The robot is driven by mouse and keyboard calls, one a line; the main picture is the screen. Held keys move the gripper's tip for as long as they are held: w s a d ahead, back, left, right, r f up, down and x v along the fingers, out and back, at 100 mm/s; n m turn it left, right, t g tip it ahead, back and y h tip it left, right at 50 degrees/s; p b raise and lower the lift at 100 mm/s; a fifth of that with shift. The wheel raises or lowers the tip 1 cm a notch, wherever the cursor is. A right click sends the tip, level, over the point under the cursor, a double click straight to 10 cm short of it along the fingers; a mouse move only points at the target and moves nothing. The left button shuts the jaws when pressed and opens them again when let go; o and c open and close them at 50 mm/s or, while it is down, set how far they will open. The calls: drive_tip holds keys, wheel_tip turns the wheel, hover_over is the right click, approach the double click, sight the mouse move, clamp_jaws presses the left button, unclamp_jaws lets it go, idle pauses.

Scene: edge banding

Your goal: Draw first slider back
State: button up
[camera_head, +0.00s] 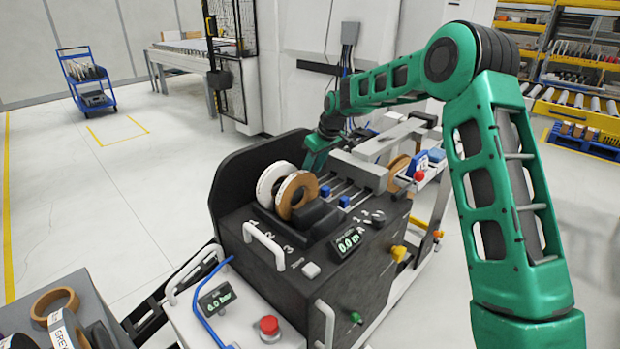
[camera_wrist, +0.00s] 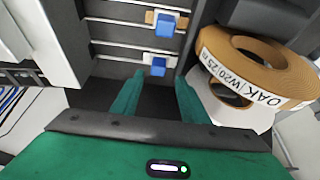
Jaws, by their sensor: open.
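Two blue sliders sit on slim parallel rails on top of the edge-banding machine. In the wrist view, the nearer slider (camera_wrist: 157,67) has a white strip beside it, and the farther slider (camera_wrist: 165,25) has a tan strip beside it. In the head view, a blue slider (camera_head: 325,191) shows beside the rolls and another (camera_head: 344,201) nearer the camera. My gripper (camera_wrist: 159,80) is open and empty, its fingers on either side of the line to the nearer slider, which shows just past the fingertips. Contact cannot be told. In the head view, the fingertips are hidden.
A brown roll (camera_head: 289,207) and a white roll (camera_head: 266,180) stand close by the rails; the OAK-labelled roll (camera_wrist: 262,72) is right beside my right finger. A grey block (camera_head: 356,168) covers the rails' far end. A black guard (camera_head: 225,180) rises at left.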

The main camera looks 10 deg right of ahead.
drive_tip(key=shift+v, duration=1.25)
drive_tip(key=shift+d, duration=0.15)
drive_tip(key=s+d+r+m+g+h, duration=0.1)
drive_tip(key=s+d+r+m+h, duration=0.2)
drive_tip(key=s+d, duration=0.9)
drive_tip(key=s+d+r+m+g, duration=0.1)
drive_tip(key=s+d+r+m, duration=0.55)
drive_tip(key=s, duration=0.85)
drive_tip(key=s+d+f+m, duration=0.2)
drive_tip(key=s, duration=1.3)
drive_tip(key=s+d+f+m+g, duration=0.1)
drive_tip(key=s+d+f+m, duration=0.1)
drive_tip(key=s, duration=1.4)
drive_tip(key=shift+d+f+g+y, duration=0.3)
drive_tip(key=shift+d+f, duration=0.3)
drive_tip(key=shift+s, duration=0.1)
